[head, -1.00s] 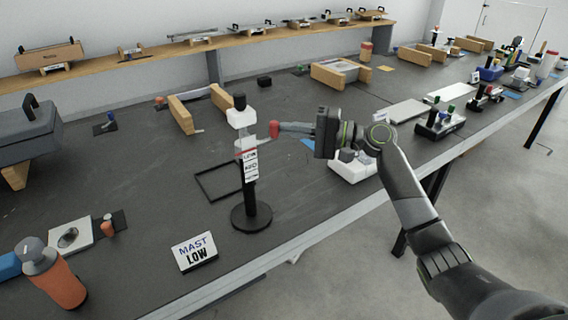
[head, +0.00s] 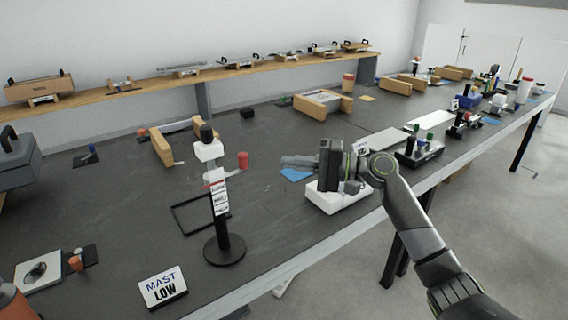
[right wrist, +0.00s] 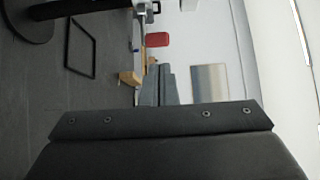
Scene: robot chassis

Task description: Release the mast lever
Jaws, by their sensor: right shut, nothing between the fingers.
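The mast (head: 221,215) stands upright on a round black base near the table's front edge, with a white collar (head: 209,151) and a label strip on it. Its lever ends in a red knob (head: 243,160) that points right. My right gripper (head: 286,161) is shut and empty, to the right of the red knob and apart from it. In the right wrist view the shut fingers (right wrist: 158,84) point towards the red knob (right wrist: 158,40), with a visible gap. A card (head: 163,288) reading "MAST LOW" stands in front of the mast. My left gripper is out of view.
A black square frame outline (head: 195,214) lies behind the mast. Wooden blocks (head: 160,148) stand behind the mast. A switch box (head: 419,151) stands further right. The table between is mostly clear.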

